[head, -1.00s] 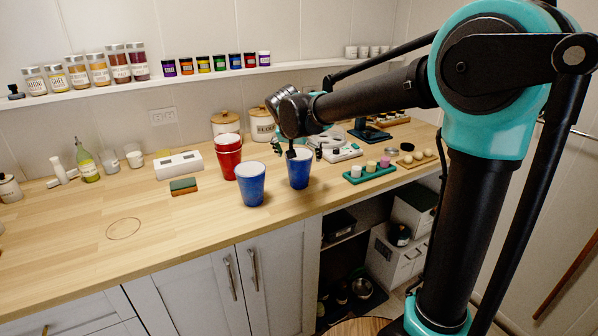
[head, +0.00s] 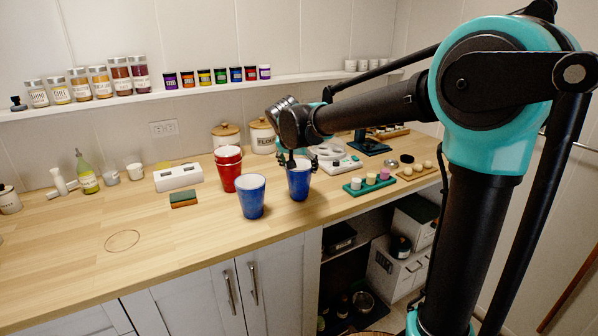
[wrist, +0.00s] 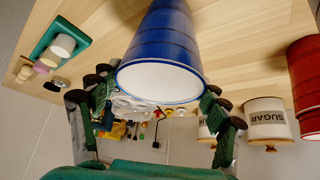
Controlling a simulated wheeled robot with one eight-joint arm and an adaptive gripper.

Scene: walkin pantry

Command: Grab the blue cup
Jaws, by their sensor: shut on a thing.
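Two blue cups with white rims stand on the wooden counter in the head view. My gripper (head: 298,161) is at the top of the right blue cup (head: 299,184), with fingers at either side of its rim. The wrist view shows that blue cup (wrist: 165,45) between my two green-and-black fingers (wrist: 160,88), its pale rim facing the camera. My gripper is shut on it. The cup looks upright, and I see no clear gap under it. The left blue cup (head: 252,198) stands apart, nearer the counter's front edge.
Stacked red cups (head: 229,172) stand behind the left blue cup. A green tray (head: 370,185) with small jars lies right of the held cup. Canisters (head: 262,138) stand behind. The counter's left front (head: 170,235) is mostly clear.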

